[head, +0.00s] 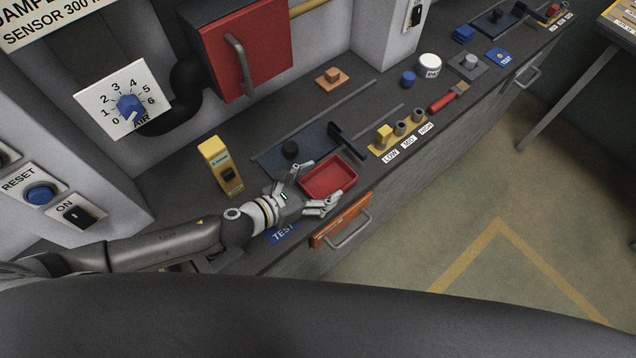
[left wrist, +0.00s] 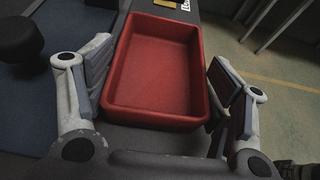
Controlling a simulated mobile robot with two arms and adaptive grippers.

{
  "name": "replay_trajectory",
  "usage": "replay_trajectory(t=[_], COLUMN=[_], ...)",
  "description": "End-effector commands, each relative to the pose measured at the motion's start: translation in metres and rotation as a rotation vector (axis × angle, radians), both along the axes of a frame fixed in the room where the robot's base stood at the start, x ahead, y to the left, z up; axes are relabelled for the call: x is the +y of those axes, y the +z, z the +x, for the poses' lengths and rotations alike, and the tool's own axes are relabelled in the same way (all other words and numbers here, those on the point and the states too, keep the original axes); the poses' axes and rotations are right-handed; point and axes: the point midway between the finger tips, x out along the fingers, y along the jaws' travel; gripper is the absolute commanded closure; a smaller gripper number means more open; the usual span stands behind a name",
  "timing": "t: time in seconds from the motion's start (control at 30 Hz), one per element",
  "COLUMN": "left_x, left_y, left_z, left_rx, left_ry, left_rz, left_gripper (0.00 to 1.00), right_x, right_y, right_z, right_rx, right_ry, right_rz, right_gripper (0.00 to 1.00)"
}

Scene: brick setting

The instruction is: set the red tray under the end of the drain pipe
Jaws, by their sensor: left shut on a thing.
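The red tray (head: 328,178) is a shallow, empty, open box at the counter's front edge, above an orange drawer front. My left gripper (head: 319,189) has a finger on either side of it and is shut on it. The tray (left wrist: 158,75) also shows in the left wrist view, between the two fingers of my left gripper (left wrist: 160,88). I cannot tell whether it rests on the counter or hangs just above. A thick black bent pipe (head: 188,88) runs beside the red box; I cannot tell whether it is the drain pipe. My right gripper is not in view.
A yellow device (head: 219,165) stands left of the tray. The orange drawer (head: 342,222) has a protruding handle.

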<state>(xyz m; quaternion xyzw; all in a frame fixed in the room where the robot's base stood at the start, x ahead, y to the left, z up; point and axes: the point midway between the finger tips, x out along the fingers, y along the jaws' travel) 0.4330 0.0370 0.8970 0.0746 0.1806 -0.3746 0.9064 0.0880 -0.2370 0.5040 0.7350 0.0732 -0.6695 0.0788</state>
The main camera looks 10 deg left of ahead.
Motion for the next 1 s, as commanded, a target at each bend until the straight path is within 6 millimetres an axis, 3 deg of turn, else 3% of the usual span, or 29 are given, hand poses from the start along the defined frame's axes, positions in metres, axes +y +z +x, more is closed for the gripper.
replay_trajectory(t=[0.1, 0.13, 0.17, 0.6, 1.0], left_x=[0.0, 0.0, 0.0, 0.001, 0.046], left_y=[-0.003, -0.003, -0.003, 0.002, 0.022], left_z=[0.0, 0.0, 0.0, -0.001, -0.046], left_rx=[-0.002, 0.0, 0.0, 0.001, 0.003], left_ry=[0.0, 0.0, 0.0, 0.0, 0.0], left_rz=[-0.001, 0.0, 0.0, 0.001, 0.003], left_gripper=[0.61, 0.2, 0.17, 0.15, 0.15], right_x=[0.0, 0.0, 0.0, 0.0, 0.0], right_y=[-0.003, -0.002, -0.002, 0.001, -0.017], right_z=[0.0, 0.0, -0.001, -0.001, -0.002], right_rx=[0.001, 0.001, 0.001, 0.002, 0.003], right_ry=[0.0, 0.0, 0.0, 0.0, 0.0], right_rz=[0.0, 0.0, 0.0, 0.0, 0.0], right_gripper=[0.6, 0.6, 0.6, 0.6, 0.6])
